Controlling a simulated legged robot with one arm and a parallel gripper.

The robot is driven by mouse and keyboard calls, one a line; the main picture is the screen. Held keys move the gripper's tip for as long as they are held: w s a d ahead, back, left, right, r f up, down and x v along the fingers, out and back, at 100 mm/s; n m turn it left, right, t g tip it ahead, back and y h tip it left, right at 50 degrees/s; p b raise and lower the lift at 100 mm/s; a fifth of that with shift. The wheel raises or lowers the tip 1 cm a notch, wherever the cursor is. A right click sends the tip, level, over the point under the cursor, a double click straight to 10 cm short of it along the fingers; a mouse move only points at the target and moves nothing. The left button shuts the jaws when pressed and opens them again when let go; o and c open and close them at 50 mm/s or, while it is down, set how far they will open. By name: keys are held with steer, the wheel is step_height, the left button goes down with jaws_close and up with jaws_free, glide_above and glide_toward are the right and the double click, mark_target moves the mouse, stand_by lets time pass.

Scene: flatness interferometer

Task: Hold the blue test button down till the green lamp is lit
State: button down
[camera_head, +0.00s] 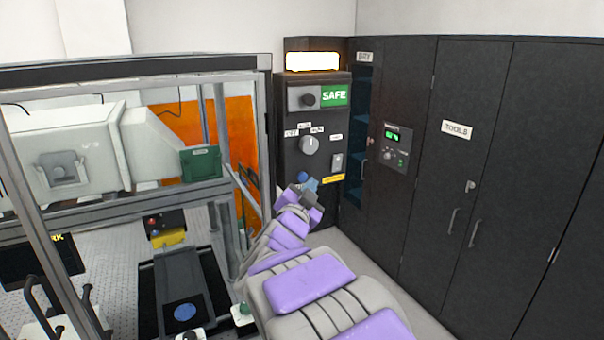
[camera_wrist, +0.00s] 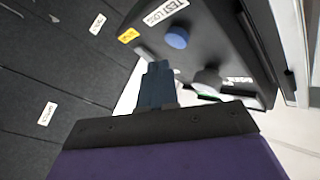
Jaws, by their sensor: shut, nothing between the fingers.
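The blue test button (camera_wrist: 177,37) is a round cap on the dark control panel (camera_wrist: 215,45), beside a white label that begins with TEST. In the head view the button (camera_head: 303,176) shows low on the panel, just past my gripper (camera_head: 312,185). In the wrist view my gripper (camera_wrist: 158,68) is shut and empty. Its fingertips point toward the panel and appear close to the button, with a gap in the picture; contact is not visible. I cannot clearly pick out the green lamp. A green SAFE sign (camera_head: 334,95) sits higher on the panel.
A bright amber-white light box (camera_head: 313,61) tops the panel. A grey selector knob (camera_head: 309,145) and a small switch (camera_head: 338,162) are near the button. A framed machine (camera_head: 265,140) stands left. Dark cabinets (camera_head: 450,190) stand right, one labelled TOOLS.

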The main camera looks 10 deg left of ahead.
steer(key=shift+w+a, duration=0.35)
steer(key=shift+w, duration=0.15)
steer(key=shift+w+p, duration=0.1)
steer(key=shift+p, duration=0.2)
stand_by(1.4)
steer(key=shift+w+a, duration=0.15)
steer(key=shift+w, duration=0.05)
steer(key=shift+w+a+r+p, duration=0.1)
steer(key=shift+w+a+p, duration=0.1)
steer(key=shift+w+p, duration=0.15)
stand_by(2.7)
steer(key=shift+s, duration=0.15)
stand_by(0.6)
steer(key=shift+s+d+b, duration=0.35)
steer(key=shift+s+d, duration=0.1)
steer(key=shift+s, duration=0.15)
